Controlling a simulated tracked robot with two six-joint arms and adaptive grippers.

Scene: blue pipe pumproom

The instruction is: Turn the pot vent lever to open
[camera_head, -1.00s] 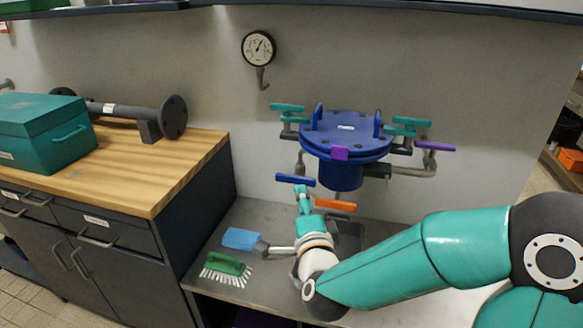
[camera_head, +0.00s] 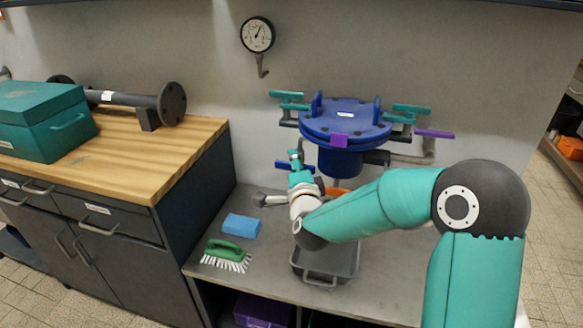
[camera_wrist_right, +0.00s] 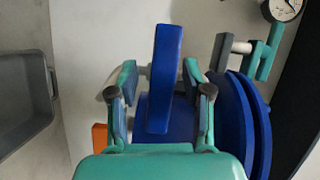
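The blue pot (camera_head: 345,129) with a round bolted flange stands at the wall. Around it are several coloured levers; I cannot tell from any label which is the vent lever. A blue lever (camera_head: 282,164) sits low on the pot's left, partly hidden by my right gripper (camera_head: 295,158). In the right wrist view, this blue lever (camera_wrist_right: 164,80) stands between the two fingers of my right gripper (camera_wrist_right: 160,78), with gaps on both sides. The gripper is open and does not visibly touch it. My left gripper is not in view.
Teal levers (camera_head: 287,95) (camera_head: 411,109) and a purple lever (camera_head: 434,134) sit higher on the pot; an orange lever (camera_head: 336,191) is below, partly hidden. A grey tray (camera_head: 326,275), blue sponge (camera_head: 241,226) and green brush (camera_head: 226,252) lie on the bench. A gauge (camera_head: 257,35) hangs above.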

